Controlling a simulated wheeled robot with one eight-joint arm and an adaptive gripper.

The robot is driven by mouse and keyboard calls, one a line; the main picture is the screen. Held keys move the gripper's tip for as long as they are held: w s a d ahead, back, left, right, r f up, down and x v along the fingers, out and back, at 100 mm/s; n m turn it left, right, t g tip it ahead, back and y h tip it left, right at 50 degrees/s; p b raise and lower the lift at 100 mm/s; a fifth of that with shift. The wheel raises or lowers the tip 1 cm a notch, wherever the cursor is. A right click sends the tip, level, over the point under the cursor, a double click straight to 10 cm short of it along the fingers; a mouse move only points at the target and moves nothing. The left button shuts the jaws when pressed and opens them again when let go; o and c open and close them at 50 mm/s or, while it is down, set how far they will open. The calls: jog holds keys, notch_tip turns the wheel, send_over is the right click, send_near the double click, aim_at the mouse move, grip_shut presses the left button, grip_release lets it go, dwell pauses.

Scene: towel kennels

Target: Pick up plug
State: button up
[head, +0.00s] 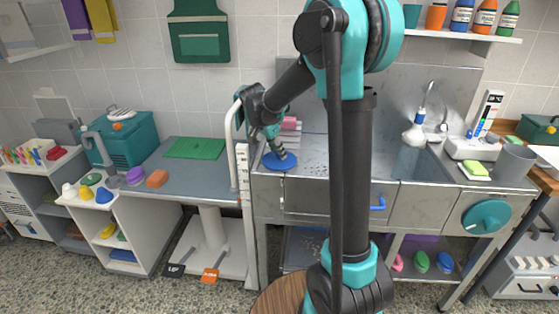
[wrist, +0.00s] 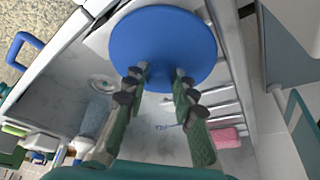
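The plug (wrist: 163,35) is a blue round disc, large at the top of the wrist view. In the head view the plug (head: 280,162) shows at the left end of the steel sink unit, below my gripper (head: 275,145). In the wrist view my gripper (wrist: 160,75) has its two dark green fingers apart, with their tips over the lower part of the disc. Blue surface shows between the tips, and I see nothing clamped there. I cannot tell whether the fingertips touch the disc. The underside of the plug is hidden.
A pink block (head: 289,122) on pale stacked items stands behind the plug; the pink block (wrist: 225,138) is also in the wrist view. A white pipe post (head: 234,150) rises just left of my gripper. The grey counter (head: 195,173) with a green mat (head: 195,148) lies further left.

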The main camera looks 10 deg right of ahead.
grip_shut()
